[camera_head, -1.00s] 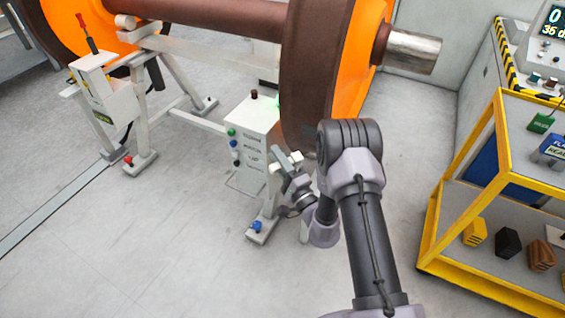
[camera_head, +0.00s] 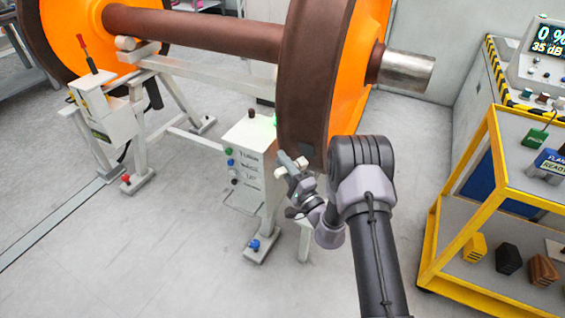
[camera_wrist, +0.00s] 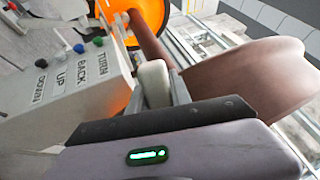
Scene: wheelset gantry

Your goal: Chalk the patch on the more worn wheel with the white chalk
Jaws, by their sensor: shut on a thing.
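The near wheel (camera_head: 305,75) has a brown tread and an orange face. A small dark grey patch (camera_head: 307,154) shows low on its tread. The far wheel (camera_head: 62,40) is orange at the upper left, on the same brown axle (camera_head: 200,32). I cannot judge which is more worn. My gripper (camera_head: 289,165) is beside the lower tread of the near wheel, left of the patch. In the wrist view it is shut on a whitish block, the white chalk (camera_wrist: 153,82), pointing towards the wheel. Whether the chalk touches the wheel I cannot tell.
A white control box (camera_head: 247,155) with coloured buttons stands close left of my gripper. White gantry legs stand around it. A yellow-framed trolley (camera_head: 440,225) with several blocks is at the right. A display console (camera_head: 540,70) is behind it. The floor at front left is clear.

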